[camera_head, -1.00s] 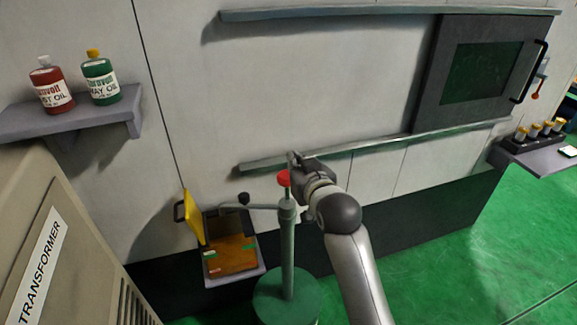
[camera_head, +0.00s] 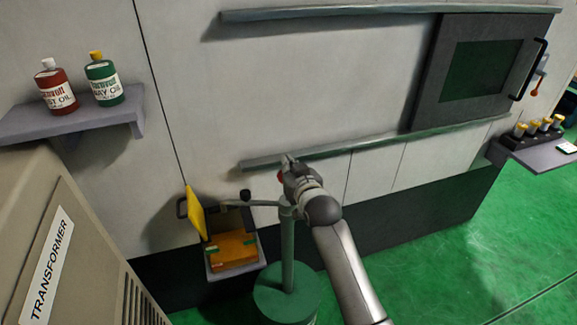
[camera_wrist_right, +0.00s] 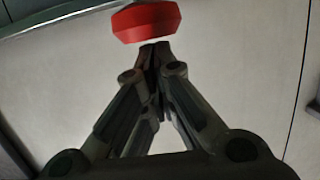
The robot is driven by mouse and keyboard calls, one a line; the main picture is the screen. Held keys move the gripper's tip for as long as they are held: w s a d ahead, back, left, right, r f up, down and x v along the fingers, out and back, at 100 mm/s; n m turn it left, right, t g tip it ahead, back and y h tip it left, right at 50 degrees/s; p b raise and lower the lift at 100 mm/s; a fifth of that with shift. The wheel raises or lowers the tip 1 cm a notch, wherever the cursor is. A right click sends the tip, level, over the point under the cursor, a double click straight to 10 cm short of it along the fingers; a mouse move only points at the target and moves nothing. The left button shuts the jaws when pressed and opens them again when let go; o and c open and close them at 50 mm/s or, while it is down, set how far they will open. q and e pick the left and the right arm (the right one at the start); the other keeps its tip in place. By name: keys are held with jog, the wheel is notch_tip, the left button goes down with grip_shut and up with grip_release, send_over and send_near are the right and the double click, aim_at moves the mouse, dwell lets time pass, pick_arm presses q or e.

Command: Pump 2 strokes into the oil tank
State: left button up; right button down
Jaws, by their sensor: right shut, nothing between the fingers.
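The oil pump (camera_head: 287,255) is a green post on a round green drum. Its thin spout arm reaches left over the open oil tank (camera_head: 235,250), which shows orange-brown oil and green marks inside. The tank's yellow lid (camera_head: 195,212) stands open at its left. The red pump knob (camera_head: 281,176) is mostly hidden behind my right gripper (camera_head: 288,160) in the head view. In the right wrist view the red knob (camera_wrist_right: 146,21) shows just beyond the closed fingertips (camera_wrist_right: 155,48). The right gripper is shut and empty; I cannot tell if it touches the knob. My left gripper is not in view.
A shelf (camera_head: 70,118) at the left holds a red bottle (camera_head: 57,88) and a green bottle (camera_head: 103,80). The transformer cabinet (camera_head: 50,230) fills the lower left. Wall rails (camera_head: 330,152) run behind the pump. Green floor at the right is clear.

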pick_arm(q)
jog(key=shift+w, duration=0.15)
pick_arm(e)
notch_tip(320, 180, down, 5)
jog(key=shift+s+f+b, duration=0.1)
jog(key=shift+s+b, duration=0.05)
jog(key=shift+b, duration=1)
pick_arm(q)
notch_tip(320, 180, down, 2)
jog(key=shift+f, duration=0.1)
pick_arm(e)
jog(key=shift+f, duration=0.2)
notch_tip(320, 180, up, 4)
jog(key=p, duration=0.3)
jog(key=shift+r+p, duration=0.15)
jog(key=shift+p, duration=0.25)
jog(key=shift+s+d, duration=0.15)
jog(key=shift+s, duration=0.05)
pick_arm(q)
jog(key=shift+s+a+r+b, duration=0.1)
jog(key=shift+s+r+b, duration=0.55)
jog(key=shift+b, duration=0.55)
pick_arm(e)
jog(key=v, duration=0.9)
jog(key=shift+r, duration=0.4)
jog(key=shift+s, duration=0.15)
